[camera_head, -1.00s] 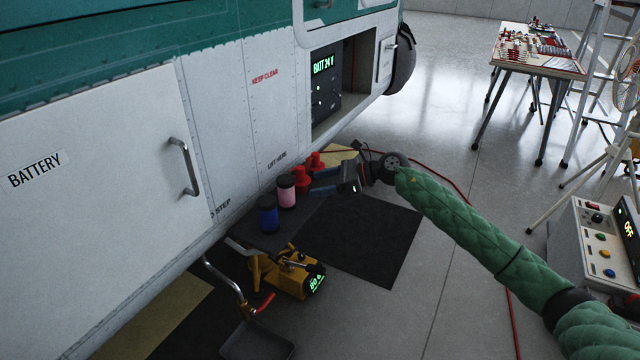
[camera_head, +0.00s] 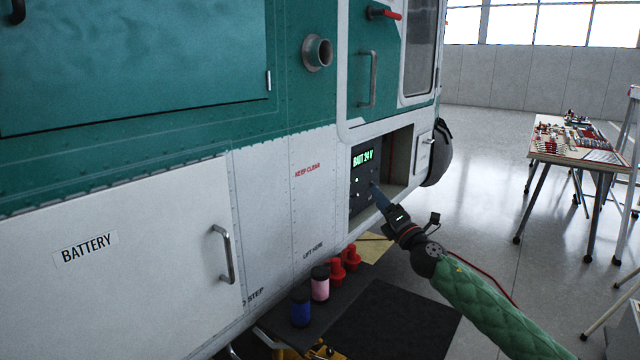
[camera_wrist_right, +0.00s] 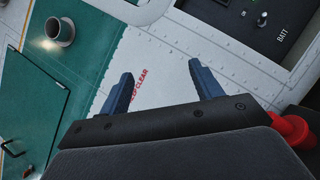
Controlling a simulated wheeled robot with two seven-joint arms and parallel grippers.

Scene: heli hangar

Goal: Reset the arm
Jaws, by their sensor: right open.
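My right arm, in a green quilted sleeve, comes in from the lower right in the head view. Its gripper (camera_head: 381,200) is raised in front of the helicopter's open bay, near the black panel (camera_head: 361,177) lit "BATT 24 V". In the right wrist view the right gripper (camera_wrist_right: 157,82) shows two blue fingers spread wide with nothing between them. Behind them is the white hull (camera_wrist_right: 165,60) with red "KEEP CLEAR" lettering. Whether the fingers touch the hull cannot be told. My left gripper is not in view.
Red caps (camera_head: 349,258), a pink can (camera_head: 320,284) and a blue can (camera_head: 300,307) stand below the hull. A tool table (camera_head: 580,153) stands at the right back. The floor between hull and table is open.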

